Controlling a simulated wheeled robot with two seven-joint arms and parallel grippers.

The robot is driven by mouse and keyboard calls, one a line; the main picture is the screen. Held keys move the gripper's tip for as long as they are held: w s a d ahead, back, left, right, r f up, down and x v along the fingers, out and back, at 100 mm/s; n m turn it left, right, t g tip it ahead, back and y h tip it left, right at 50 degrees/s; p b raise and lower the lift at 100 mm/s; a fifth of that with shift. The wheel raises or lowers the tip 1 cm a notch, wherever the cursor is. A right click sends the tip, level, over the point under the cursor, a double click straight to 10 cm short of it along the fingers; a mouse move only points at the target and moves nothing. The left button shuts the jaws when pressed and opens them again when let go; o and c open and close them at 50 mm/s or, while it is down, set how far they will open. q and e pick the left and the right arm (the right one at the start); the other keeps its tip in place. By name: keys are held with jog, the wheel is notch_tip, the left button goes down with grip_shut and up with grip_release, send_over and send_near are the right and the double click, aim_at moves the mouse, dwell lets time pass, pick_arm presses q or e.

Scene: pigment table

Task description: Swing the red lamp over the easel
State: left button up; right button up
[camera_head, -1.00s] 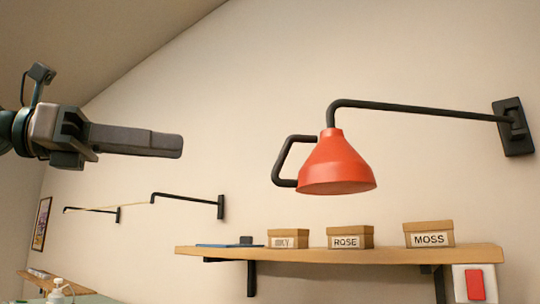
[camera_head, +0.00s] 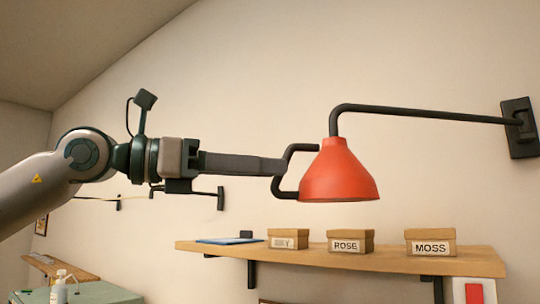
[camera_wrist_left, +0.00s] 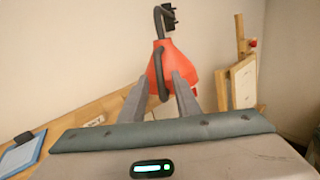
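The red lamp (camera_head: 338,172) hangs from a black jointed wall arm (camera_head: 425,112) and has a black loop handle (camera_head: 283,187) on its left side. My left gripper (camera_head: 284,166) reaches in from the left, with its fingertips at the handle. In the left wrist view, the handle (camera_wrist_left: 162,82) stands between the two open fingers (camera_wrist_left: 160,77), with the red shade (camera_wrist_left: 185,66) behind. There is a visible gap between fingers and handle. A wooden upright with pale panels (camera_wrist_left: 243,82) stands at the right there; I cannot tell whether it is the easel. My right gripper is not visible.
Below the lamp, a wooden wall shelf (camera_head: 375,261) holds boxes labelled ROSE (camera_head: 351,242) and MOSS (camera_head: 430,243), another box (camera_head: 288,239) and a blue flat item (camera_head: 230,240). A red switch (camera_head: 473,293) is at lower right. A bottle (camera_head: 59,288) stands at lower left.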

pick_arm(q)
jog(key=shift+x, duration=0.8)
grip_shut()
